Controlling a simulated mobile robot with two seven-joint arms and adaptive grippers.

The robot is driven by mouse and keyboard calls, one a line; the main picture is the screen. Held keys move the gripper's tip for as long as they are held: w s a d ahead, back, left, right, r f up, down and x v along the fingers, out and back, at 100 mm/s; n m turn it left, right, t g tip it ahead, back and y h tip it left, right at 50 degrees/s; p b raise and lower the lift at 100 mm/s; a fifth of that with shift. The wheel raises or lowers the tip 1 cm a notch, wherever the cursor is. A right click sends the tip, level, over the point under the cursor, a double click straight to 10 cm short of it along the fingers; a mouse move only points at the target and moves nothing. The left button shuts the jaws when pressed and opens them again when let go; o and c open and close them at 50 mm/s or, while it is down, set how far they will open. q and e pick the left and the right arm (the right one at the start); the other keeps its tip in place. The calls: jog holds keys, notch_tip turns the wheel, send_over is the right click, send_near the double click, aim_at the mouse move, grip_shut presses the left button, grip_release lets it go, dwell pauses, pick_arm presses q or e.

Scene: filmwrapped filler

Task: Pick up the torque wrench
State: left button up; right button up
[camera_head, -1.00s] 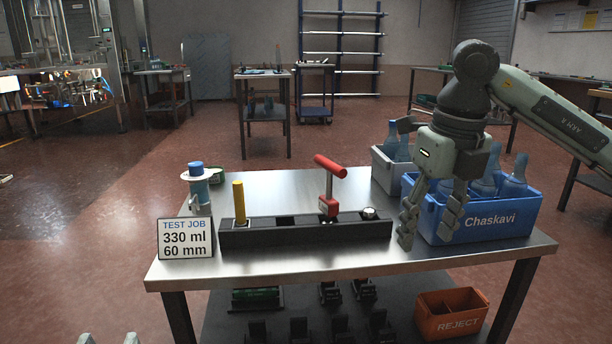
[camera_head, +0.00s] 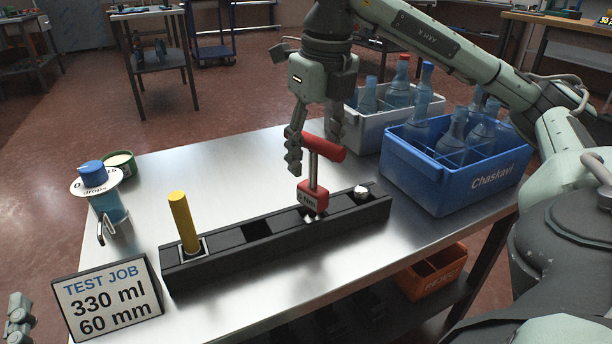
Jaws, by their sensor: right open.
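The torque wrench (camera_head: 314,182) stands upright in a slot of the black rack (camera_head: 215,265). It has a red T-handle at the top, a grey shaft and a red block low down with small lettering. My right gripper (camera_head: 314,158) points down over the wrench with its fingers spread. One finger is left of the handle, and the other is partly hidden behind the handle. I cannot tell whether either finger touches it. My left gripper (camera_head: 18,318) shows only in part at the lower left edge; its jaws cannot be made out.
The rack also holds a yellow cylinder (camera_head: 184,222) and a silver piece (camera_head: 361,193). A TEST JOB sign (camera_head: 108,297) and a blue-capped bottle (camera_head: 106,200) stand left. A blue crate (camera_head: 455,180) and a grey crate (camera_head: 362,130) with bottles stand right. An orange bin (camera_head: 432,278) is below.

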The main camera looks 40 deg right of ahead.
aim_at(310, 185)
jog(key=shift+f, duration=0.6)
notch_tip(310, 185, down, 4)
jog(key=shift+w+a+r+b, duration=0.15)
jog(key=shift+r+b, duration=0.05)
jog(key=shift+b, duration=0.4)
pick_arm(q)
jog(key=r+t, duration=0.1)
jog(key=s+r+t, duration=0.1)
jog(key=r, duration=0.1)
jog(key=r+t+h, duration=0.1)
jog(key=shift+s+d+r, duration=0.1)
jog(key=shift+s+r, duration=0.2)
jog(key=shift+r, duration=0.05)
pick_arm(e)
jog(key=shift+w+f, duration=0.15)
jog(key=shift+f, duration=0.3)
grip_shut()
